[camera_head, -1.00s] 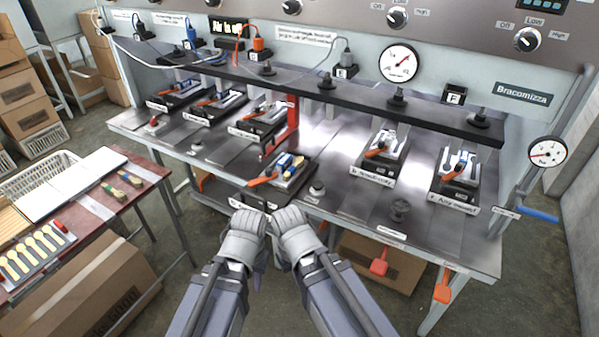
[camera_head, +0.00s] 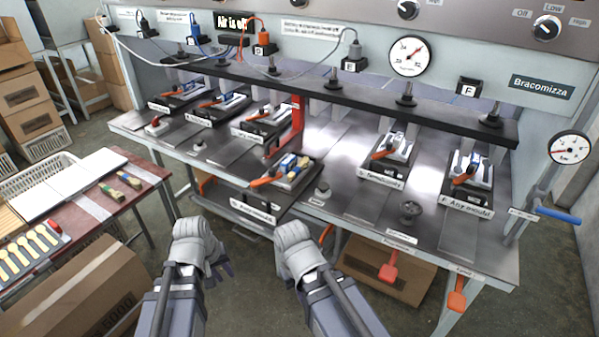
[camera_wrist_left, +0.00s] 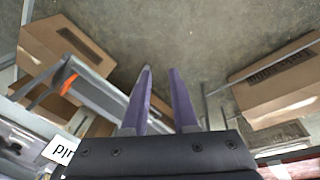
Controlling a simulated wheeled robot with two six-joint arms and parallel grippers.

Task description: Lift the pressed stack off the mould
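A mould with a stack on it (camera_head: 290,170) stands pulled forward near the front edge of the press bench. The stack shows blue and pale parts, and an orange handle sticks out to its left. My left gripper (camera_head: 223,266) is below and left of this mould, out in front of the bench. In the left wrist view the two purple fingers of the left gripper (camera_wrist_left: 161,75) are apart with nothing between them. My right gripper (camera_head: 292,236) is in front of the bench below the mould. Its fingers are mostly hidden behind its wrist.
More moulds, such as the one labelled F (camera_head: 466,177), stand along the bench under a dark bar (camera_head: 340,98). A red side table (camera_head: 100,215) with spoons and brushes stands at left. Cardboard boxes (camera_head: 85,290) lie on the floor. Floor between table and bench is clear.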

